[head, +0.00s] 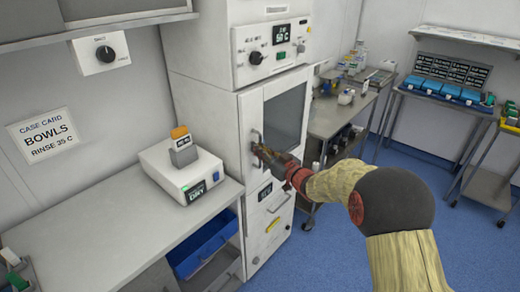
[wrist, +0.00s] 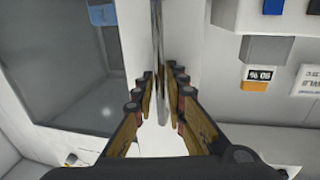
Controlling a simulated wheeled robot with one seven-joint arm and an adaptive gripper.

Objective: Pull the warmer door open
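The warmer is a tall white cabinet whose door (head: 247,112) has a dark window (head: 284,118) and looks closed. Its upright metal handle (head: 254,136) is on the door's left edge. My gripper (head: 259,151) is at the handle, partly hiding its lower part. In the wrist view, the handle (wrist: 157,40) runs as a thin upright bar between the two fingers of my gripper (wrist: 163,85). The fingers stand apart, with a gap visible on the right of the bar. The window (wrist: 70,75) fills the left of that view.
A control panel (head: 272,47) sits above the door and a lower drawer front (head: 268,222) below. On the left is a counter (head: 110,228) with a white device (head: 182,172), over a blue bin (head: 203,243). A steel cart (head: 335,112) stands right of the warmer. Blue floor (head: 340,240) is open at right.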

